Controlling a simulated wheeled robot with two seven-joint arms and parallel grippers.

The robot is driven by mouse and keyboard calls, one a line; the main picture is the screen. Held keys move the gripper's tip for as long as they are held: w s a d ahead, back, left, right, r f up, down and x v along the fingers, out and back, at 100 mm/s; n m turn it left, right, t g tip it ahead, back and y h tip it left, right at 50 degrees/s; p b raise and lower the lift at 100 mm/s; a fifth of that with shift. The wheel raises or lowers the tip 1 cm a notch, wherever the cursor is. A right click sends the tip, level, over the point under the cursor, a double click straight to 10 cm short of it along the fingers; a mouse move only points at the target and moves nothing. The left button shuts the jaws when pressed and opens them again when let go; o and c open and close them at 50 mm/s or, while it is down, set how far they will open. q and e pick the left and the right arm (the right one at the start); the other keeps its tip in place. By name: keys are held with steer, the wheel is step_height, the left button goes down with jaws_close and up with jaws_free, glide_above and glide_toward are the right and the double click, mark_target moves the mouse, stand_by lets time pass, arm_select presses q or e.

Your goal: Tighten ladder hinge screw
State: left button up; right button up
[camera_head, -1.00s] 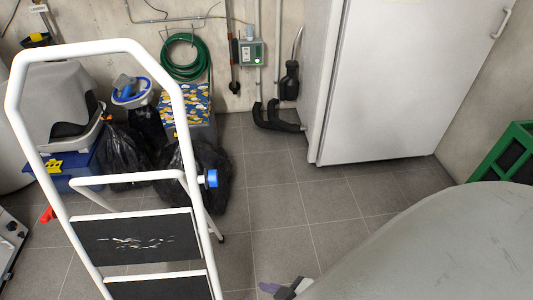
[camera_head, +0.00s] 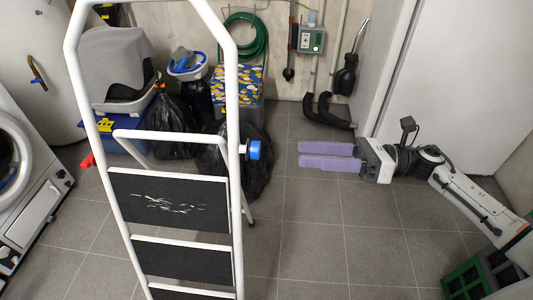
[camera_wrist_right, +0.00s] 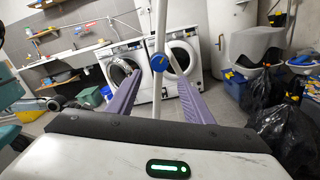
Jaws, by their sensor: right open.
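The white step ladder (camera_head: 231,110) with black steps stands at the left of the head view. A blue hinge screw knob (camera_head: 254,150) sticks out from its right rail. My right gripper (camera_head: 328,155) is open, its two purple fingers pointing left towards the knob, with a clear gap between. In the right wrist view the blue knob (camera_wrist_right: 159,63) shows ahead, between the open fingers (camera_wrist_right: 158,100), in front of the ladder's white rail (camera_wrist_right: 160,30). A red knob (camera_head: 87,160) sits at the ladder's left side. My left gripper is not in view.
Black bags (camera_head: 175,125), a blue box (camera_head: 117,138) and a patterned box (camera_head: 237,83) stand behind the ladder. A washing machine (camera_head: 22,190) is at left, a green crate (camera_head: 470,280) at lower right. Tiled floor (camera_head: 330,220) is clear in front of the ladder.

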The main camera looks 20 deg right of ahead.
mark_target(255, 150)
steer(key=p+x, duration=0.1)
steer(key=x, duration=0.9)
steer(key=shift+s, duration=0.1)
steer(key=shift+c, duration=0.2)
steer(key=c, duration=1)
